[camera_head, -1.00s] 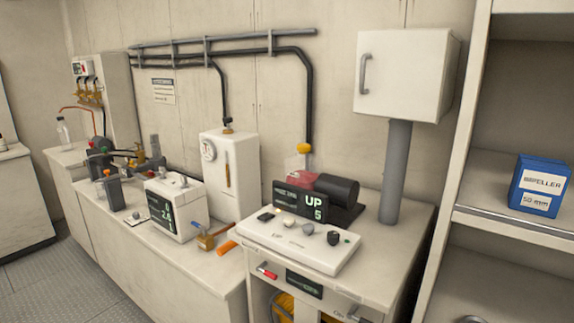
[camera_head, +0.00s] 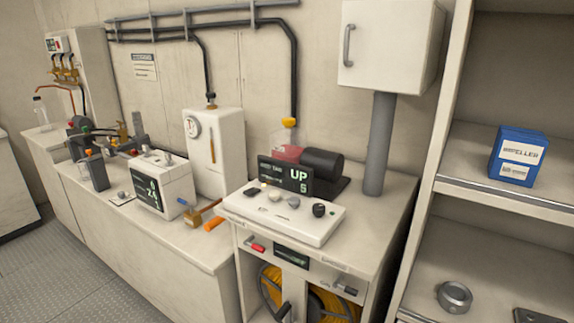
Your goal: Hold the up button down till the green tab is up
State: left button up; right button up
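A white control console (camera_head: 262,216) sits on top of the cabinet right of centre. It carries a black rocker-like control (camera_head: 251,191), a pale round button (camera_head: 273,195), a grey round button (camera_head: 293,202) and a dark knob (camera_head: 318,209). Their labels are too small to read, so I cannot tell which is the up button. A dark display (camera_head: 286,175) behind them reads "UP" with a digit like 5. A tiny green spot (camera_head: 332,211) shows at the console's right end; I cannot tell whether it is the green tab. Neither gripper is in view.
A dark cylindrical motor (camera_head: 322,165) stands behind the display. A grey post (camera_head: 380,145) rises at the right under a white wall box (camera_head: 388,45). A white box with a display (camera_head: 163,185) stands left on the bench. Shelves at right hold a blue impeller box (camera_head: 516,156).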

aim_at(274, 195)
jog(key=i+j+z, duration=0.1)
jog(key=z, duration=0.3)
jog(key=j+z, duration=0.2)
jog(key=z, duration=0.15)
jog(key=i+j+z, duration=0.1)
jog(key=z, duration=0.3)
jog(key=j+z, duration=0.25)
jog(key=j, duration=0.65)
jog(key=j+z, duration=0.2)
jog(key=j, duration=0.75)
jog(key=k+j+z, duration=0.1)
jog(key=j+z, duration=0.15)
jog(key=j, duration=1.1)
jog(key=k+j, duration=0.1)
jog(key=j, duration=0.35)
